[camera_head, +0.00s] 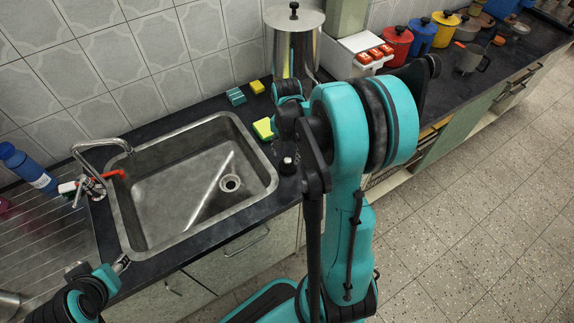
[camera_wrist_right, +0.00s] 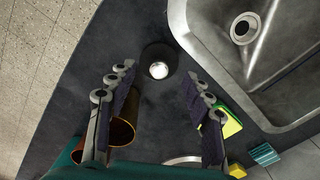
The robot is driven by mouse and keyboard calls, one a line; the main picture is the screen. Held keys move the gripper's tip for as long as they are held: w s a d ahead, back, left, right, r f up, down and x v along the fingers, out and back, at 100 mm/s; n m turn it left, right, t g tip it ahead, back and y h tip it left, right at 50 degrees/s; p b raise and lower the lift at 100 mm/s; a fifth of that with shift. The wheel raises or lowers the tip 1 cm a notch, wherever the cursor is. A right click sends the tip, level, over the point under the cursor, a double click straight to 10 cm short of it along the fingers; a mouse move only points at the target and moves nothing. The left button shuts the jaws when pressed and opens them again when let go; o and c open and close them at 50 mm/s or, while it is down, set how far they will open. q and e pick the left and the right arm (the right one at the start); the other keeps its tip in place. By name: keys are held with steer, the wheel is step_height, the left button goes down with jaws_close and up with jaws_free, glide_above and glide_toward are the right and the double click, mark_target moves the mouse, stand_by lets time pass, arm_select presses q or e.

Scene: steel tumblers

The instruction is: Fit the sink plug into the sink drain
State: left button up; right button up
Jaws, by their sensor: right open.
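The sink plug, dark with a shiny round knob, stands on the dark counter right of the sink in the head view (camera_head: 287,163). In the right wrist view the plug (camera_wrist_right: 158,68) lies just beyond and between the fingertips. My right gripper (camera_wrist_right: 160,82) is open and empty above it; in the head view the arm partly hides this gripper (camera_head: 291,150). The sink drain (camera_head: 230,183) is a round metal ring in the basin floor, uncovered; it also shows in the wrist view (camera_wrist_right: 244,28). My left gripper (camera_head: 100,268) is low at the left, its jaws unclear.
The steel sink (camera_head: 160,222) has a raised rim and a faucet (camera_head: 95,170) at its left. A yellow-green sponge (camera_head: 263,128) and a teal sponge (camera_head: 236,96) lie near the plug. A brown cylinder (camera_wrist_right: 122,132) stands by one finger. A steel pot (camera_head: 293,45) stands behind.

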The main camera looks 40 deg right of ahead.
mark_target(288, 160)
steer(key=f+b, duration=0.1)
steer(key=f, duration=0.2)
steer(key=f+b, duration=0.1)
steer(key=f, duration=0.1)
steer(key=shift+w+d+f+b, duration=0.1)
steer(key=shift+w+d+b, duration=0.05)
steer(key=shift+d+b, duration=0.15)
jaws_close()
